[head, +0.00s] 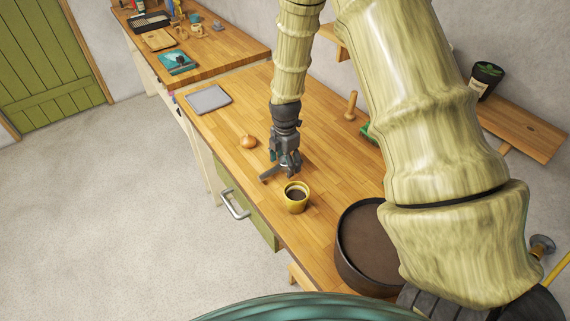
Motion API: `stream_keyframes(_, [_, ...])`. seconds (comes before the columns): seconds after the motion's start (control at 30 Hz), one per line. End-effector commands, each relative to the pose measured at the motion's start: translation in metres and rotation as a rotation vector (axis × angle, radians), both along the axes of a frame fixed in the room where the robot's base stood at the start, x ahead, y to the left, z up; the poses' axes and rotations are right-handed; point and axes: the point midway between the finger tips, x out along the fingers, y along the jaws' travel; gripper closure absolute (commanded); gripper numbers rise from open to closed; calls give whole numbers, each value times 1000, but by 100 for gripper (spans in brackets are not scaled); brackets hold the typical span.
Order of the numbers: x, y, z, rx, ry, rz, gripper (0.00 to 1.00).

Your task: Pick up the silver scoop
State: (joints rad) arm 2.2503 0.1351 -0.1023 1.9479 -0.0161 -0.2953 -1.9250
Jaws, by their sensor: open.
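I cannot clearly make out a silver scoop in the head view; grey metal shows around my gripper (281,174), but I cannot separate a scoop from the fingers. My gripper points down over the wooden counter (240,125), its fingers spread apart. It is just behind a yellow mug (295,197) with a dark inside. I cannot tell how high the fingertips are above the wood. My arm hides part of the counter's right side.
A round brown onion-like object (248,142) lies left of my gripper. A large dark round pan (362,245) stands at the near right. A flat grey slab (208,99) lies farther back. A wooden peg-like object (351,105) stands near the wall. Bare counter lies between them.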

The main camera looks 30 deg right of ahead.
Motion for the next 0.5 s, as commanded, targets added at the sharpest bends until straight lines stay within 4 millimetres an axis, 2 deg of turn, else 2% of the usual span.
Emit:
stream_keyframes(0.33, [0,0,-3,0,0,0,33])
stream_keyframes(0.5, [0,0,-3,0,0,0,64])
